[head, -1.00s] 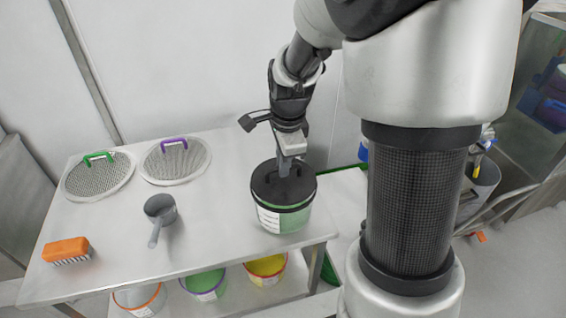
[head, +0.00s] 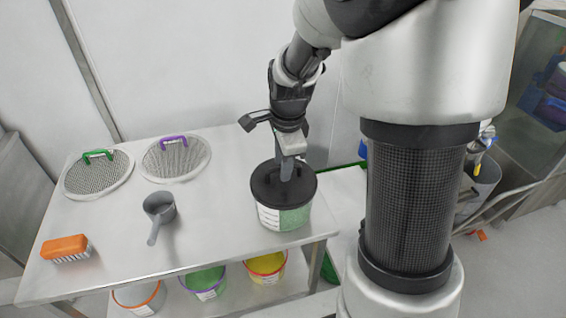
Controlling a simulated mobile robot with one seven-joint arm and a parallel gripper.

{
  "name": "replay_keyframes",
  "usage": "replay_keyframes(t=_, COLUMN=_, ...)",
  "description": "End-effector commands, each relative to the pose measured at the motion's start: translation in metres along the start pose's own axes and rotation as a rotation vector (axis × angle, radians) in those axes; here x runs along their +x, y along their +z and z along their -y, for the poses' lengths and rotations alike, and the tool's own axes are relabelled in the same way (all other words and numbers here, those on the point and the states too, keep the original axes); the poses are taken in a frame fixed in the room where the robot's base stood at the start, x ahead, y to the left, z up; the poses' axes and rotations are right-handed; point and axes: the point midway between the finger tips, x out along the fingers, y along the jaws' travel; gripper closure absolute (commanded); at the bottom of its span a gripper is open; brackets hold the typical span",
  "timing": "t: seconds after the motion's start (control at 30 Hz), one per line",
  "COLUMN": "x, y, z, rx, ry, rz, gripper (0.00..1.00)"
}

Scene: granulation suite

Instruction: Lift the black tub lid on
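The black tub lid (head: 268,196) lies over the mouth of a white, labelled tub (head: 293,217) with green content showing through its wall. The tub stands near the right end of the steel table. The lid looks level and seated on the rim, with no gap that I can see. My gripper (head: 286,172) points down at the middle of the lid, at its handle. The fingertips overlap the handle, and from this side I cannot tell whether they are closed on it.
On the table are a grey scoop (head: 159,207), an orange brush (head: 64,246), a sieve with a green handle (head: 97,176) and a sieve with a purple handle (head: 176,160). Orange (head: 138,299), purple-rimmed (head: 204,283) and red-rimmed (head: 266,266) tubs stand on the shelf below.

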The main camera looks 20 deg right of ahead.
Motion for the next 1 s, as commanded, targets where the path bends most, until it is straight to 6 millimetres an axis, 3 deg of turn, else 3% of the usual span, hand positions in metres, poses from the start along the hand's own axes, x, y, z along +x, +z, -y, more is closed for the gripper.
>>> replay_keyframes(t=0.13, x=-0.004, y=0.000, z=0.001, rx=0.000, ry=-0.002, rz=0.000, gripper=0.68)
replay_keyframes(t=0.27, x=-0.022, y=0.000, z=0.002, rx=0.000, ry=-0.005, rz=0.000, gripper=0.68)
replay_keyframes(t=0.7, x=-0.127, y=0.000, z=0.001, rx=0.000, ry=-0.006, rz=0.000, gripper=0.68)
replay_keyframes(t=1.0, x=-0.169, y=0.000, z=0.000, rx=0.000, ry=-0.002, rz=0.000, gripper=0.68)
